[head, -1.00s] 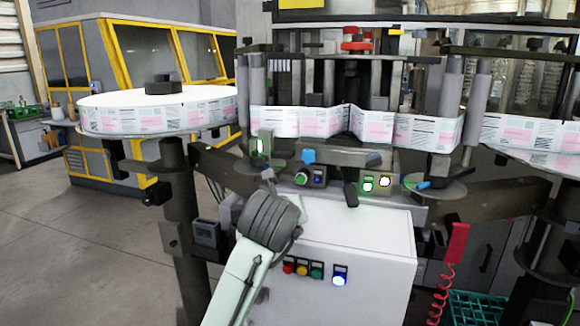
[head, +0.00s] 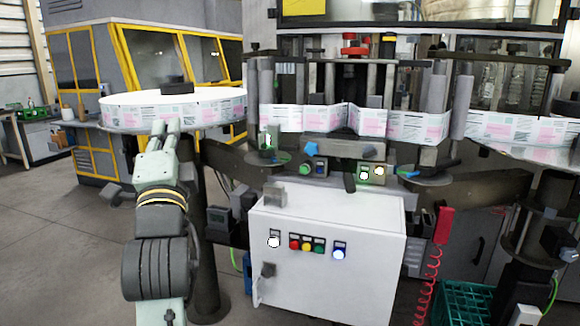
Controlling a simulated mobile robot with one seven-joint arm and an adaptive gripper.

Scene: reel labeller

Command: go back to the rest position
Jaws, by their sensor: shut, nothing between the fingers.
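My gripper (head: 165,128) is at the upper end of my arm at the left of the head view, seen from behind. It points away from me, in front of the near edge of the white label reel (head: 215,109). Its fingers are close together, and nothing shows between them. I cannot tell its distance to the reel. My wrist and arm hide part of the post under the reel.
The white control cabinet (head: 330,275) stands front centre, with lit buttons. The label web (head: 325,118) crosses the machine behind it. A red handset (head: 444,225) on a coiled cord hangs at right above a green crate (head: 466,302). Open floor (head: 60,250) lies at left.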

